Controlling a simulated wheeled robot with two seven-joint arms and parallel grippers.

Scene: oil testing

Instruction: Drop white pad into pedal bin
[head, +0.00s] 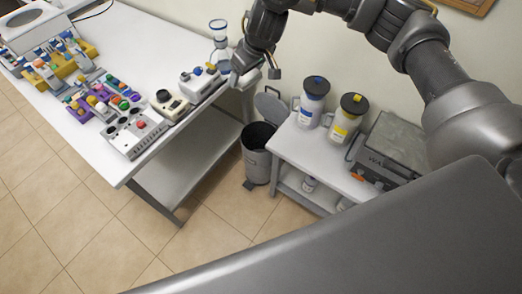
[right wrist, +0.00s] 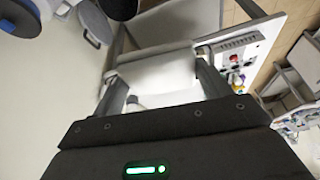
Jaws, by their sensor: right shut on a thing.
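My right gripper (head: 238,76) is beside the right end of the white table, above and left of the pedal bin. In the right wrist view, the white pad (right wrist: 155,72) sits between the two fingers of the right gripper (right wrist: 163,80), which is shut on it. I cannot make out the pad clearly in the head view. The grey pedal bin (head: 256,163) stands on the floor between the table and a low white stand. Its lid (head: 270,107) is raised and the dark opening shows. My left gripper is not in view.
The white table (head: 160,45) holds several testing devices, including a box with a red button (head: 137,132), and a glass flask (head: 219,36). The low stand (head: 285,153) carries a blue-labelled jug (head: 312,102), a yellow-labelled jug (head: 346,118) and a grey case (head: 388,143).

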